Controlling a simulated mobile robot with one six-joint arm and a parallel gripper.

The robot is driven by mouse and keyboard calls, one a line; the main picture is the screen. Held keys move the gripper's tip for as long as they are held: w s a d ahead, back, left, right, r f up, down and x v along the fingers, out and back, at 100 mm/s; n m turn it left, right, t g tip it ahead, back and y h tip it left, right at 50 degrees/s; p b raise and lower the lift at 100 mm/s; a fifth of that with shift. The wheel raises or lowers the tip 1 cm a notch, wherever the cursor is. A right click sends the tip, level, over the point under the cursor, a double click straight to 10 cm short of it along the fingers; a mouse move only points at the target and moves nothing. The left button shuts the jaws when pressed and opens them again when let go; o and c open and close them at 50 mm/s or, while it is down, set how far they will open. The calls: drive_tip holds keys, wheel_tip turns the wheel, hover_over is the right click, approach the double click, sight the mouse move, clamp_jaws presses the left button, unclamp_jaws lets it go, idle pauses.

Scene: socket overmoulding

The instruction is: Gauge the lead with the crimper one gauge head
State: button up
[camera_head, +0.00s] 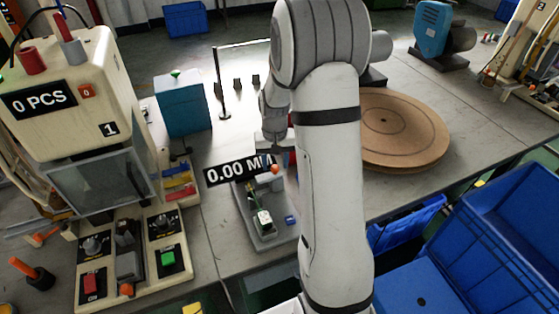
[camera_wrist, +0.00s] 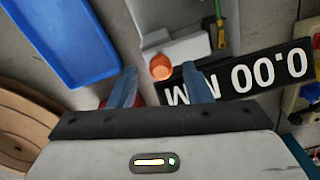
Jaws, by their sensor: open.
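The gauge (camera_head: 245,230) stands on the bench, a grey base with a black display (camera_head: 238,169) reading 0.00. An orange knob (camera_head: 274,168) sits at its head; the knob also shows in the wrist view (camera_wrist: 160,67), just beyond my fingertips. A lead with a green part (camera_head: 262,222) appears to lie on the gauge base; part of it shows in the wrist view (camera_wrist: 219,28). My gripper (camera_wrist: 160,85) is open, its two blue-grey fingers apart with nothing held between them. The finger on the right overlaps the display. In the head view my arm hides most of the gripper.
The crimping machine marked 1 (camera_head: 75,95), showing 0 PCS, stands left with its button panel (camera_head: 130,255). A blue box (camera_head: 182,104) stands behind the gauge. A round wooden turntable (camera_head: 405,130) and blue crates (camera_head: 480,240) lie right. A blue tray (camera_wrist: 60,40) shows in the wrist view.

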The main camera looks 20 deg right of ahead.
drive_tip(key=shift+a+f, duration=0.1)
drive_tip(key=shift+f, duration=0.25)
drive_tip(key=shift+c, duration=0.6)
clamp_jaws()
